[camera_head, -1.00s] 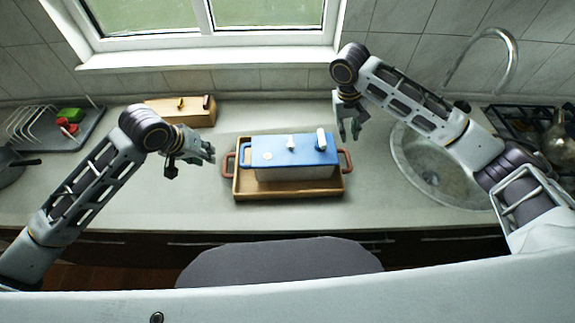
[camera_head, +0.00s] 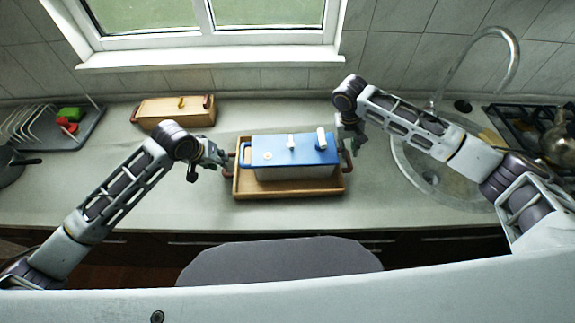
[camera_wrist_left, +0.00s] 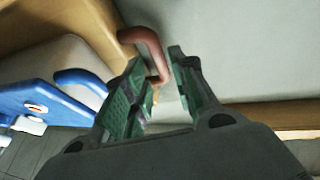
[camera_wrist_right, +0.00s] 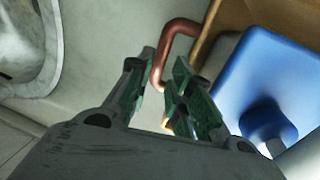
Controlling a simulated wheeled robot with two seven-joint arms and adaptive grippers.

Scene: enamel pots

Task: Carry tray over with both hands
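A wooden tray (camera_head: 290,188) with red-brown handles at both ends lies on the counter. A white pot with a blue lid (camera_head: 292,150) stands in it. My left gripper (camera_head: 225,160) is at the tray's left handle; in the left wrist view its fingers (camera_wrist_left: 160,85) are apart, with the handle (camera_wrist_left: 147,50) reaching between them. My right gripper (camera_head: 350,150) is at the right handle; in the right wrist view its fingers (camera_wrist_right: 163,75) are apart on either side of the handle (camera_wrist_right: 172,50). Neither gripper is visibly closed on a handle.
A dish rack (camera_head: 45,130) is at far left. The sink (camera_head: 440,180) is right of the tray, with a stove (camera_head: 530,125) beyond. Counter in front of the tray is clear.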

